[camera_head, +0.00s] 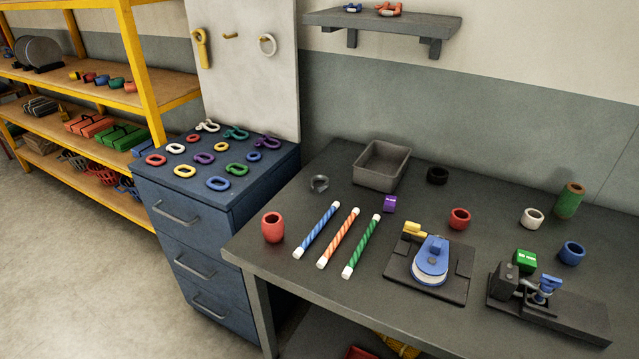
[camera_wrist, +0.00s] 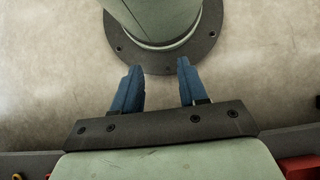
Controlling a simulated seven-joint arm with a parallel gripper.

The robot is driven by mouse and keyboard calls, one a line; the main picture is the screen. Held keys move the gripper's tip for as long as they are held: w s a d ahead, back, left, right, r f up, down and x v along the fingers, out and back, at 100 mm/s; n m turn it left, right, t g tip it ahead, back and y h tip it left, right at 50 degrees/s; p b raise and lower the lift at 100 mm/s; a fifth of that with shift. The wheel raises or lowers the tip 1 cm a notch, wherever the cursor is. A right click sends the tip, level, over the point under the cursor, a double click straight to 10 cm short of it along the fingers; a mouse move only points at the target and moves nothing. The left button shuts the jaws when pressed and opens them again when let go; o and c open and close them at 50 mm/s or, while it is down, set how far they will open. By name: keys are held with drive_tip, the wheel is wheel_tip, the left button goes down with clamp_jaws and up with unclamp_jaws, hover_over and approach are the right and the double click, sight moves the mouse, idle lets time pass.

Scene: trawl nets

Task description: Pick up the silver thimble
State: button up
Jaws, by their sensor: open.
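A red cup (camera_head: 273,227) and striped rods (camera_head: 317,230) are in front. A blue drawer cabinet (camera_head: 240,213) with several coloured rings adjoins on the left. A wall shelf (camera_head: 383,20) overhangs the back. Fixtures crowd the right side.

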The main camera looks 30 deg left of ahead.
drive_tip(key=shift+o, duration=0.2)
drive_tip(key=o, duration=1)
drive_tip(key=shift+o, duration=0.2)
drive_tip(key=shift+w, duration=0.1)
